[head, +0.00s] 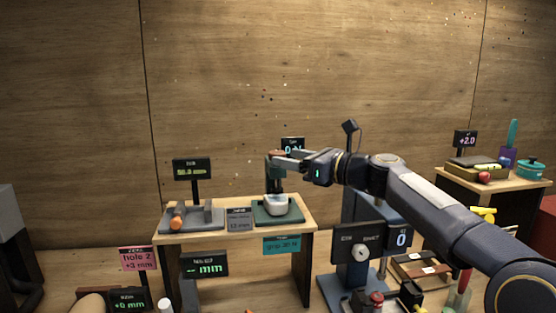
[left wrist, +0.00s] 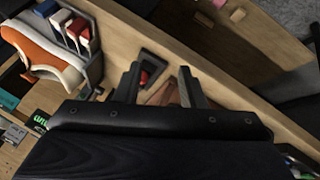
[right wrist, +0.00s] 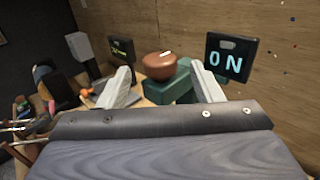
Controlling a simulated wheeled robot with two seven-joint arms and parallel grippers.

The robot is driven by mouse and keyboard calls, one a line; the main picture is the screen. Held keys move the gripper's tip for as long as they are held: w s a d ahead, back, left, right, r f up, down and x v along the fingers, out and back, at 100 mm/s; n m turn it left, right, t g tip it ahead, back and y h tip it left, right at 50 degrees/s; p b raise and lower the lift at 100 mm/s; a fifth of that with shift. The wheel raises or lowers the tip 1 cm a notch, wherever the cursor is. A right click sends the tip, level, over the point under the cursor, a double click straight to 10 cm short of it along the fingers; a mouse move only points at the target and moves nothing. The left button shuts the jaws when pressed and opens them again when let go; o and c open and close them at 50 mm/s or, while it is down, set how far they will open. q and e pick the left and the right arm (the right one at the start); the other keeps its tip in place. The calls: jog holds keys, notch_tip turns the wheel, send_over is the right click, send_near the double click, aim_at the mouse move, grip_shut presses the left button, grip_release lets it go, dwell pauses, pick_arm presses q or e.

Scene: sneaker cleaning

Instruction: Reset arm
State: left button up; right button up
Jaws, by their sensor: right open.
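My right arm reaches in from the right in the head view, and my right gripper (head: 283,157) is at the top of a small teal machine (head: 272,180). In the right wrist view my right gripper (right wrist: 162,82) has its fingers apart. The round red-brown top (right wrist: 160,66) of the teal machine shows between and beyond them; whether they touch it I cannot tell.
A whitish cup (head: 276,205) sits on the machine's base on a small wooden table (head: 235,236). A grey stand with an orange roller (head: 178,217) is to its left. A second table (head: 525,184) at the right holds a teal pot (head: 530,169). An orange-and-white sneaker (left wrist: 42,52) shows at upper left in the left wrist view.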

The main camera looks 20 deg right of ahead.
jog(key=shift+v, duration=0.85)
